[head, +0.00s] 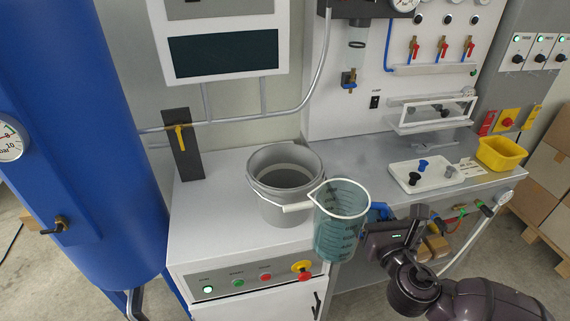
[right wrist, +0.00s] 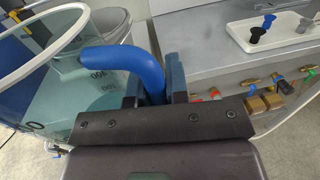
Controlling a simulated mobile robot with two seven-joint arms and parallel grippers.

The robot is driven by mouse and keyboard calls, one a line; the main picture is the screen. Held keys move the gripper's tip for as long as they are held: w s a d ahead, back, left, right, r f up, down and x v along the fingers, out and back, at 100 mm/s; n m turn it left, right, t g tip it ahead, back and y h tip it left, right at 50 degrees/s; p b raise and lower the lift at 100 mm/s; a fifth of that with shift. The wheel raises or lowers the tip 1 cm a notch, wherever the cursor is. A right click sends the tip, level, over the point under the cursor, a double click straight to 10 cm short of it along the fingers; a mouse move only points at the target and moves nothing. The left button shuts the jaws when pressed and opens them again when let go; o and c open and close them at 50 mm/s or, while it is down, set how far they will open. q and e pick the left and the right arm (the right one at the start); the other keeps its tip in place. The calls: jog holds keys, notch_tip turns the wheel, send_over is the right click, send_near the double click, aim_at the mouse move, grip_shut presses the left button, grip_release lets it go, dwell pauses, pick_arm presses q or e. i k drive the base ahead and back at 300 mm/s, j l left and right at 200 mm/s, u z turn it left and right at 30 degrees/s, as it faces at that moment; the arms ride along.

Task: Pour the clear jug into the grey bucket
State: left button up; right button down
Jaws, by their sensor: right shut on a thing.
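The clear jug (head: 340,232) with dark measuring marks is upright in the head view, at the front edge of the white cabinet top. Its white spout points left toward the grey bucket (head: 270,205), overlapping the bucket's right rim in the picture. The bucket stands upright on the cabinet top, its inside partly visible. My right gripper (head: 383,215) is shut on the jug's blue handle. In the right wrist view the blue handle (right wrist: 125,65) sits between the fingers, and the jug (right wrist: 70,90) shows bluish, see-through contents at left. My left gripper is not in view.
A blue tank (head: 85,130) stands at left. A control panel (head: 255,279) with buttons is on the cabinet front. A white tray (head: 426,176) and a yellow bin (head: 502,154) lie on the grey bench at right. The cabinet top left of the bucket is clear.

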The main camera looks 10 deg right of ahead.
aim_at(283, 176)
jog(key=l+u, duration=0.4)
jog(key=l, duration=0.35)
jog(key=k+l+u, duration=0.15)
jog(key=l+u, duration=0.3)
jog(key=l, duration=0.25)
